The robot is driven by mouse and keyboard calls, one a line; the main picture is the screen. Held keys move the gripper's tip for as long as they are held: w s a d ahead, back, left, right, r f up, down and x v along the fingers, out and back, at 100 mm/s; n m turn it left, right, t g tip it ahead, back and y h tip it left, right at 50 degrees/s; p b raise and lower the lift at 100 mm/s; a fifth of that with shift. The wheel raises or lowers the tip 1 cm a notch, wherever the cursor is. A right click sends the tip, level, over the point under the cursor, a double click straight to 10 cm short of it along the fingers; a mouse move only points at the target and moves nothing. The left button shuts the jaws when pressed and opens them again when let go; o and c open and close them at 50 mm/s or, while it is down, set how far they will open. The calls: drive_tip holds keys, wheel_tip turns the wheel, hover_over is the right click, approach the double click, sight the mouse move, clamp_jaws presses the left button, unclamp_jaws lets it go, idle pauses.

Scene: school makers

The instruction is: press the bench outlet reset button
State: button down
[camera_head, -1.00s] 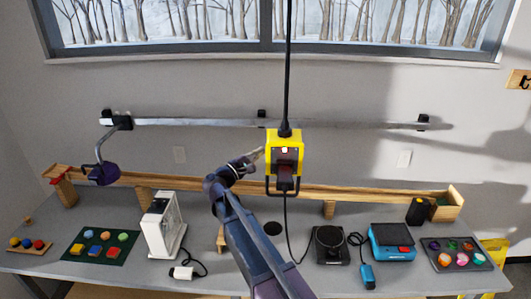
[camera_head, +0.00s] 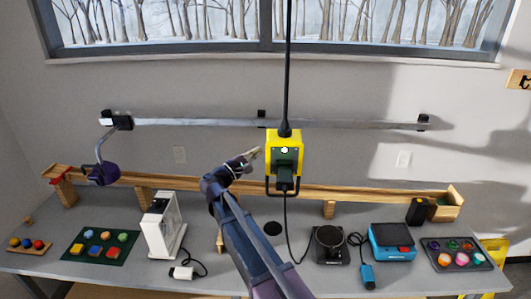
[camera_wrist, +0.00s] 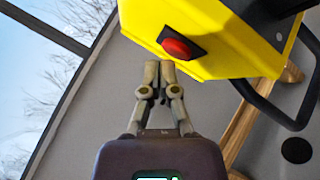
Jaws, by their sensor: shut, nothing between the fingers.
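A yellow outlet box (camera_head: 270,150) hangs over the bench on a black cable. Its front panel looks green, with a bright light near the top and a black plug below. In the wrist view the yellow box (camera_wrist: 240,35) shows a red button (camera_wrist: 177,47) in a black surround on its side. The button is hidden in the head view. My gripper (camera_head: 254,154) is shut and empty, just left of the box, with a small gap. In the wrist view my gripper's fingertips (camera_wrist: 158,66) are close to the button and appear apart from it.
A wooden track (camera_head: 350,192) runs along the back of the bench. A white framed device (camera_head: 162,228), a black round device (camera_head: 330,245) and a blue box (camera_head: 391,242) stand on the bench. A black guard handle (camera_wrist: 300,118) juts from the yellow box.

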drive_tip(key=shift+a, duration=0.1)
drive_tip(key=shift+w+a, duration=0.1)
drive_tip(key=shift+a, duration=2.85)
